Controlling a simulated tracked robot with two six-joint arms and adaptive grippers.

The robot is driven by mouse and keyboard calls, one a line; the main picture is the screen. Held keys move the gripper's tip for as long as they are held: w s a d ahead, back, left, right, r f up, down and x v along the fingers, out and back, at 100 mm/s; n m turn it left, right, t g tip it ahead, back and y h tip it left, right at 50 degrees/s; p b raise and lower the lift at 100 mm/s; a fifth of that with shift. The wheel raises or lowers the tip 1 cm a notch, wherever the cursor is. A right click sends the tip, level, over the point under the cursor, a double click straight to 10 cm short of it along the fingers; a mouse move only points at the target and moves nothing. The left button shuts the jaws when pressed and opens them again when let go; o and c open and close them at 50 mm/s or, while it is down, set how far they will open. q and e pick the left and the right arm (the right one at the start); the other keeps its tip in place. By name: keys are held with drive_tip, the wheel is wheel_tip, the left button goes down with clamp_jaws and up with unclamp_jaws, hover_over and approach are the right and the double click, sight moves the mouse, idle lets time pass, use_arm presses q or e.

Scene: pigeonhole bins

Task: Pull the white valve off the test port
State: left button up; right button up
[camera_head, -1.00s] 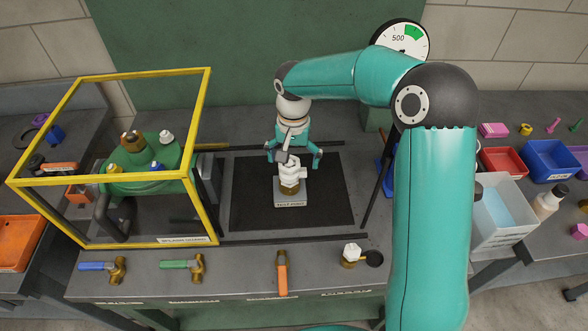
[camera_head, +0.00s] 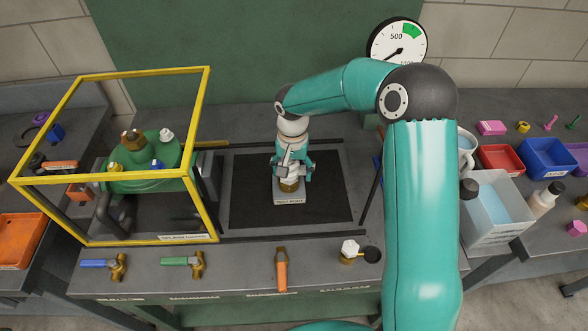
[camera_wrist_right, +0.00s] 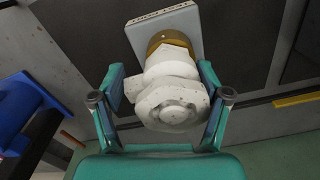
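The white valve (camera_wrist_right: 172,100) sits on the brass fitting of the test port (camera_head: 290,199), a grey labelled block on a black mat. In the head view the gripper covers most of the valve. My right gripper (camera_head: 292,172) reaches down over it from behind. In the right wrist view its two fingers (camera_wrist_right: 162,92) lie on opposite sides of the valve body and appear to touch it. The brass collar (camera_wrist_right: 168,42) shows between the valve and the block. My left gripper is in neither view.
A yellow-framed guard (camera_head: 208,150) encloses a green vessel at left. Dark rails border the mat.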

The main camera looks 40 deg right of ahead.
sight(292, 161)
drive_tip(key=c, duration=0.8)
drive_tip(key=shift+w+r, duration=0.15)
drive_tip(key=shift+r, duration=0.2)
drive_tip(key=shift+r+p, duration=0.25)
drive_tip(key=shift+p, duration=0.05)
drive_tip(key=shift+r, duration=0.15)
drive_tip(key=shift+r+p, duration=0.8)
drive_tip(key=shift+r, duration=0.4)
drive_tip(key=shift+r+p, duration=0.4)
drive_tip(key=shift+r, duration=0.65)
